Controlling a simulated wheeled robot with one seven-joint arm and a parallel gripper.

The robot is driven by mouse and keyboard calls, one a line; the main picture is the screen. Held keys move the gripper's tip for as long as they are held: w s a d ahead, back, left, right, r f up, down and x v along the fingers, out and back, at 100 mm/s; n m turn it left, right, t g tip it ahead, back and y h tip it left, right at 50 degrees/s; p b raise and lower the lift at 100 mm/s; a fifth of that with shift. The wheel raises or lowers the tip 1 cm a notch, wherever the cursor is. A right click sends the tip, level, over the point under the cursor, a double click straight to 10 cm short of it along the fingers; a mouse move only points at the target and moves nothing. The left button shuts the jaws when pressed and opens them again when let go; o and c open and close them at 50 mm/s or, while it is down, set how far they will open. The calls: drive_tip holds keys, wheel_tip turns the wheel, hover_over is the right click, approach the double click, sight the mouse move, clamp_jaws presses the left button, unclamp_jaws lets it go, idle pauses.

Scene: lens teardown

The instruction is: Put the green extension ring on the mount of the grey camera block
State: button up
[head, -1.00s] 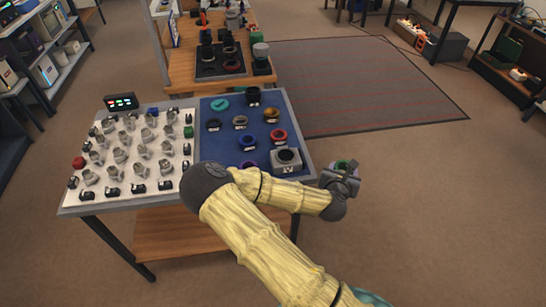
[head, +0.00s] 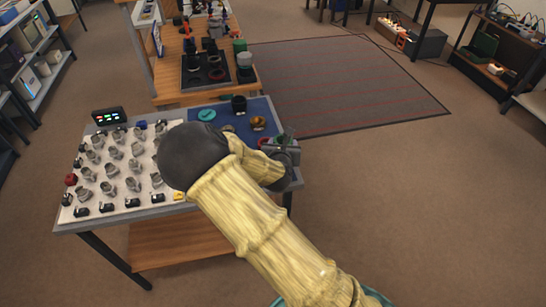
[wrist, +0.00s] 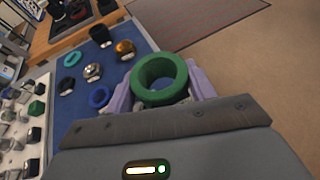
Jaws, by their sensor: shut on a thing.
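The green extension ring (wrist: 159,79) is held between the purple fingers of my gripper (wrist: 161,95) in the wrist view, its round opening facing up toward the camera. In the head view my gripper (head: 284,148) is over the right edge of the blue mat, and only a sliver of green shows at it. I cannot make out the grey camera block or its mount in either current view; my arm, gripper and the held ring cover that part of the table.
The blue mat (wrist: 112,72) carries a teal ring (wrist: 72,59), a black ring (wrist: 100,33), a gold ring (wrist: 124,49) and a blue ring (wrist: 99,97). A white board (head: 110,152) with several small parts fills the table's left. Open floor lies to the right.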

drive_tip(key=shift+n+y, duration=0.3)
drive_tip(key=shift+y, duration=0.1)
drive_tip(key=a+r, duration=0.2)
drive_tip(key=a, duration=0.1)
drive_tip(key=shift+w+a+r, duration=0.1)
drive_tip(key=shift+w+r, duration=0.2)
drive_tip(key=shift+r, duration=0.05)
drive_tip(key=shift+f, duration=3.15)
drive_tip(key=shift+f+p, duration=0.35)
drive_tip(key=shift+f, duration=1.5)
drive_tip(key=shift+f, duration=0.15)
drive_tip(key=o, duration=1)
drive_tip(key=shift+o, duration=0.2)
